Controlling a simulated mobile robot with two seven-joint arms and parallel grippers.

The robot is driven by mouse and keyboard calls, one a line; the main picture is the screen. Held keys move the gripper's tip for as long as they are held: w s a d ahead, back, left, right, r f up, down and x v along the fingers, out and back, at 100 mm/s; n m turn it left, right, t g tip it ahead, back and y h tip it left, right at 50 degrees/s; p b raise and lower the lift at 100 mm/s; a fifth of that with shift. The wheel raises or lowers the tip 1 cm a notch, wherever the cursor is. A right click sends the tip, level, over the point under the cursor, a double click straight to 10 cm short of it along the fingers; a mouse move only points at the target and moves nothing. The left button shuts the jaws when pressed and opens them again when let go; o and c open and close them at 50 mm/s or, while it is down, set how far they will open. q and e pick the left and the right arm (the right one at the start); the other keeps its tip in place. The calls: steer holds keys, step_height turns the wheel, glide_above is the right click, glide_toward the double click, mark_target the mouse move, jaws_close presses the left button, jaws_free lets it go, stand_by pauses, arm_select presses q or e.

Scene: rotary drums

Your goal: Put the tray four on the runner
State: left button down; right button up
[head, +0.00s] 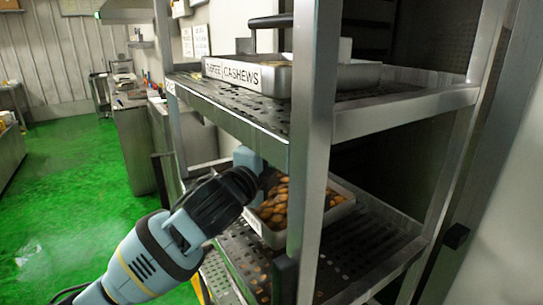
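A metal tray of brown nuts (345,212) sits on the lower perforated shelf (365,245), partly hidden by the rack's front post and my arm. My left arm comes in from the bottom left, and its gripper (264,178) is at the tray's near left side. The fingers are mostly hidden, so I cannot tell if they grip the tray's edge. A second metal tray (350,75) stands on the upper perforated shelf (235,100), with a white label reading "CASHEWS" (248,77). I cannot tell which tray is number four. My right gripper is out of view.
The rack's metal post (313,130) stands upright just right of my gripper. A dark handle-like bar (270,21) shows above the upper tray. The green floor (70,190) at left is open, with a steel counter (132,140) beyond the rack.

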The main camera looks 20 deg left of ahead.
mark_target(271, 200)
arm_select(q)
steer(key=shift+f, duration=1.4)
steer(key=shift+f, duration=0.1)
steer(key=c, duration=1.3)
jaws_free()
steer(key=shift+f, duration=0.2)
steer(key=shift+o, duration=0.2)
steer(key=shift+s+r, duration=0.1)
steer(key=shift+s, duration=0.1)
steer(key=s+a, duration=0.1)
steer(key=s, duration=1)
steer(key=shift+s+a, duration=0.3)
